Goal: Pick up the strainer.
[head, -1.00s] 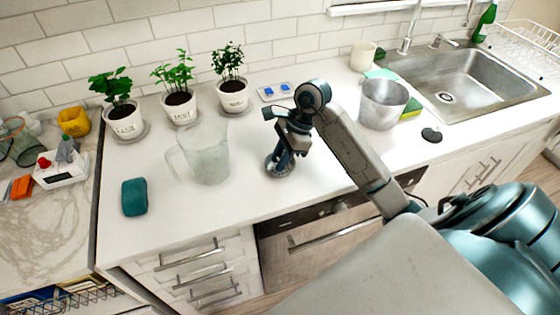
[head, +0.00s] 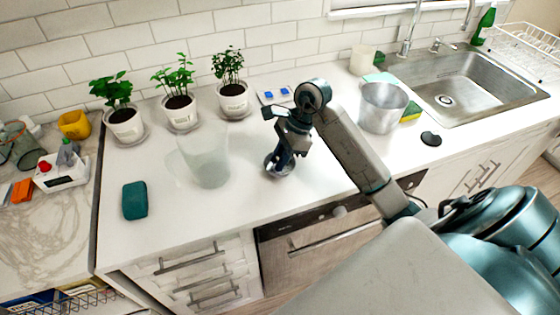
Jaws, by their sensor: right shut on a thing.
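My right gripper (head: 282,158) points down over the middle of the white counter. It is shut on a small round metal piece, which looks like the strainer (head: 275,168). The jaws and wrist hide much of it. I cannot tell whether it touches the counter or is just above it. My left gripper is not in view.
A clear jug (head: 208,160) stands left of my right gripper, with a teal sponge-like block (head: 134,200) further left. Three potted plants (head: 180,108) line the wall. A metal pot (head: 382,108) and the sink (head: 465,85) are at right. The counter front is clear.

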